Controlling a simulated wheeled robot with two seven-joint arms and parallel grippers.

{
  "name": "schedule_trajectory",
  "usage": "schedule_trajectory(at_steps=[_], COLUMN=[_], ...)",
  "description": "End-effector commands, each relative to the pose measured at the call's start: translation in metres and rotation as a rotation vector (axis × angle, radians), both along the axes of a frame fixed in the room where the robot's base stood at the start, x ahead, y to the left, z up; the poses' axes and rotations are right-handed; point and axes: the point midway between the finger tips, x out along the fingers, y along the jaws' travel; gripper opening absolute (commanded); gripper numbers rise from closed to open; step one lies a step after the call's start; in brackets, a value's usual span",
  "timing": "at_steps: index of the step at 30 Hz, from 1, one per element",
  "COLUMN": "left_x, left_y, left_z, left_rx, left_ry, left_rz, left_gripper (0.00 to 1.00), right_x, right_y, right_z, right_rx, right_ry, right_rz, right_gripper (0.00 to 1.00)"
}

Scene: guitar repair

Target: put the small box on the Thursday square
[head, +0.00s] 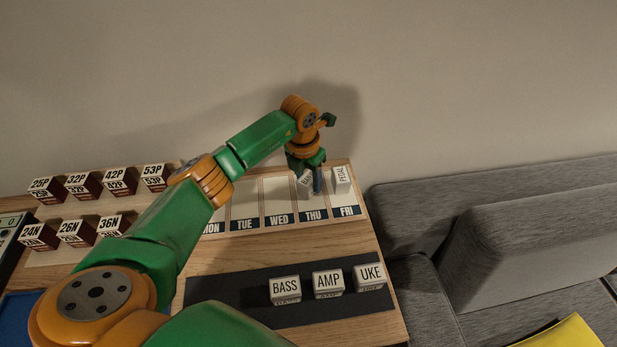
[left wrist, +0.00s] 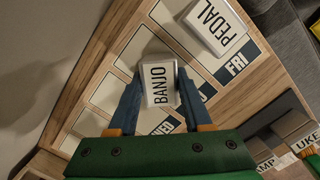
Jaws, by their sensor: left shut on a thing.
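My left gripper (head: 312,178) is shut on the small white BANJO box (left wrist: 155,98), with one blue finger on each side in the left wrist view. In the head view the BANJO box (head: 304,183) is partly hidden by the gripper and is at the upper part of the THU square (head: 313,214). I cannot tell whether it touches the board or hangs just above. In the left wrist view the gripper covers much of the day squares. My right gripper is not in view.
A PEDAL box (head: 341,179) stands on the FRI square (head: 346,211), close right of the held box. BASS (head: 285,289), AMP (head: 327,284) and UKE (head: 370,277) boxes stand on a dark strip in front. Several string boxes (head: 119,181) stand at left. A grey sofa (head: 520,235) is at right.

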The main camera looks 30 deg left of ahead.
Motion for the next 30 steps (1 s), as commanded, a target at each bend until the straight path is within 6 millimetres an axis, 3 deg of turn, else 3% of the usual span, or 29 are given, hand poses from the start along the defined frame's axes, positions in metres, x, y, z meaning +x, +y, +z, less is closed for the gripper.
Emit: schedule_trajectory(at_steps=[1,2,5,13,17,27,30], left_x=[0.0,0.0,0.0,0.0,0.0,-0.01,-0.012], left_y=[0.0,0.0,0.0,0.0,0.0,0.002,0.002], left_z=[-0.003,-0.003,-0.002,-0.001,0.009,0.093,0.11], left_rx=[0.0,0.0,0.0,0.0,-0.001,0.0,0.0], left_ry=[0.0,0.0,0.0,0.0,-0.004,-0.006,-0.004], left_rz=[0.0,0.0,0.0,0.001,0.001,0.001,0.002], left_gripper=[0.0,0.52,0.79,0.79,0.79,0.79,0.79], right_x=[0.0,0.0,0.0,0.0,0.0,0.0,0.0], right_y=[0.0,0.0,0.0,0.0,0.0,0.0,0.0], right_z=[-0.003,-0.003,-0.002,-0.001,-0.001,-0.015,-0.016], right_rx=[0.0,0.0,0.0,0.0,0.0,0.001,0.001], right_ry=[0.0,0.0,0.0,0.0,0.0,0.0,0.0], right_rz=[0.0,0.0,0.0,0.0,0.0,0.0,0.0], right_gripper=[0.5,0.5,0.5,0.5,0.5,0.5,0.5])
